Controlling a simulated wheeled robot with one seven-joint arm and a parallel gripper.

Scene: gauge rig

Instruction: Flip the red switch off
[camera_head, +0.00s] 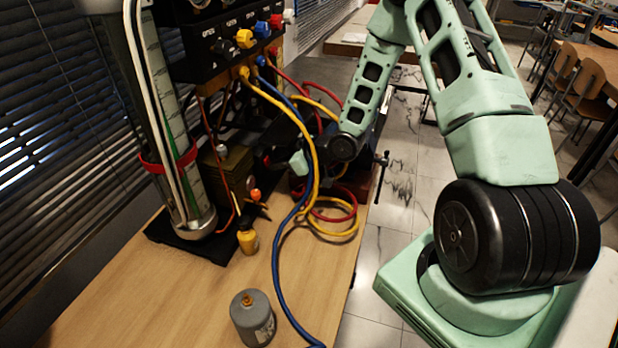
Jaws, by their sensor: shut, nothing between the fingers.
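No red switch shows clearly. A small orange-red knob (255,195) sits low by an olive box (236,163) under the gauge rig; I cannot tell whether it is the switch. A red knob (276,21) is on the black manifold (215,45) above, beside blue and yellow ones. My arm reaches down from the upper right to the rig. My gripper (299,163) shows as a small pale green part behind the yellow and blue hoses, right of the olive box. It is shut and appears empty; its fingertips are mostly hidden by hoses and shadow.
Yellow, blue and red hoses (313,180) hang from the manifold and coil on the wooden table (180,290). A glass cylinder (165,120) stands left. The table's front left is clear.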

